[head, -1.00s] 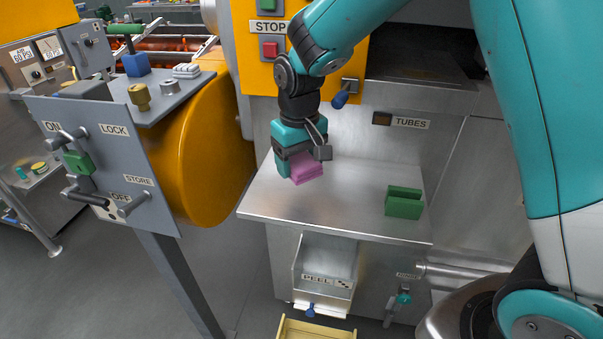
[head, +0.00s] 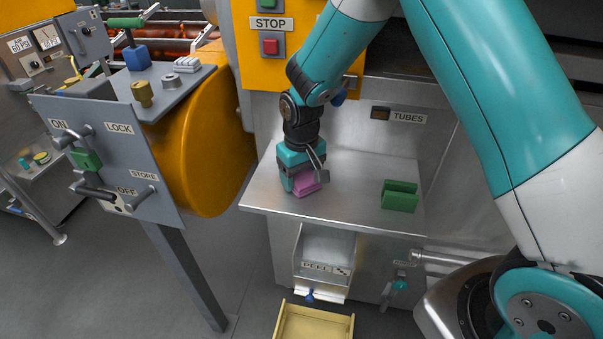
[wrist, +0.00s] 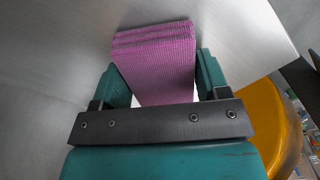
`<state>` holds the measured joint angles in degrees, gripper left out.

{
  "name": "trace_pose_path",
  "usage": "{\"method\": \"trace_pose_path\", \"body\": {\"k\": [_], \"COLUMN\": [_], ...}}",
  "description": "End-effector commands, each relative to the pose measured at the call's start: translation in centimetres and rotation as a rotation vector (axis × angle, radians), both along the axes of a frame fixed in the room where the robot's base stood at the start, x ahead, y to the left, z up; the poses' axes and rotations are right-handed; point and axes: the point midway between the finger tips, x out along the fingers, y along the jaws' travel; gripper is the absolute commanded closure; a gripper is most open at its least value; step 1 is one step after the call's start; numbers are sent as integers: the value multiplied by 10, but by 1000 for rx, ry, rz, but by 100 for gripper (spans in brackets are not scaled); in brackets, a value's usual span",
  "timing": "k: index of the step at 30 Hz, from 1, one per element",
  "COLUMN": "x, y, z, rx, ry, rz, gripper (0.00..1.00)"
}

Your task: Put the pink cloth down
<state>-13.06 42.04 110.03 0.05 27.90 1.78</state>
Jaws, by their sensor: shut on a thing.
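The pink cloth (head: 305,186) is a folded, ribbed pad held in my gripper (head: 303,184). In the wrist view the cloth (wrist: 155,60) sits between the two teal fingers of my gripper (wrist: 155,80), which are shut on it. My gripper points down over the left part of the steel shelf (head: 345,208). The cloth is at or just above the shelf surface; I cannot tell whether it touches.
A green slotted block (head: 400,197) stands on the shelf to the right. Bare shelf lies between it and the cloth. A grey lever panel (head: 105,160) and a yellow drum (head: 205,150) are at left. A peel chute (head: 325,255) and yellow bin (head: 312,322) are below.

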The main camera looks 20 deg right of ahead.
Motion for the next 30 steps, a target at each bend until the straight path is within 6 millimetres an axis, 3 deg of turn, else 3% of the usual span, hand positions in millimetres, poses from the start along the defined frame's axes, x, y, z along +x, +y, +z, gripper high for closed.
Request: {"method": "trace_pose_path", "body": {"k": [2,3,6,17,30], "x": [0,0,0,1,0], "y": [0,0,0,0,0], "z": [-4,-3,-3,6,71], "rx": [0,0,0,1,0], "ry": [1,0,1,-3,-2], "rz": [0,0,0,0,0], "gripper": [57,25,6,6,6]}}
